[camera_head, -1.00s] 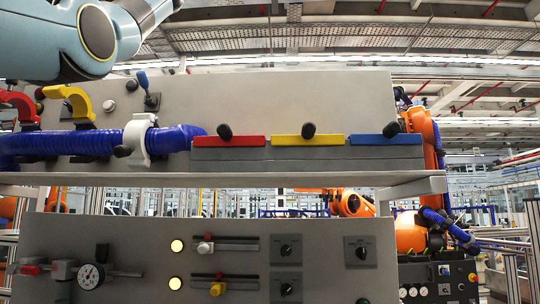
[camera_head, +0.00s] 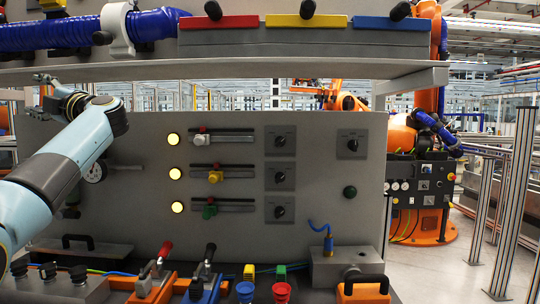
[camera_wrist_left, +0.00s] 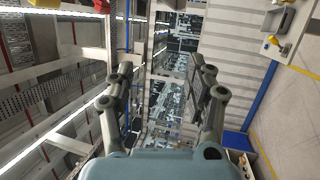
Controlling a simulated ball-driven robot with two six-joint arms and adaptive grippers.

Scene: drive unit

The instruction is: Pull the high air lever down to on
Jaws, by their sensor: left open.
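I cannot identify the high air lever for certain in the current views. The top of the upper panel, where a blue-tipped lever stood earlier, is now cut off by the head view. My left arm comes in from the left, and its gripper (camera_head: 42,80) is at the far left, near the underside of the shelf. In the left wrist view the gripper (camera_wrist_left: 160,75) has its two fingers spread, with nothing between them. My right gripper is not in view.
The grey shelf (camera_head: 250,72) runs across the top, carrying a blue hose (camera_head: 60,33) and red, yellow and blue bars. Below, the lower panel (camera_head: 330,200) has sliders and knobs. Small levers (camera_head: 208,255) and a black-handled orange block (camera_head: 363,293) stand in front.

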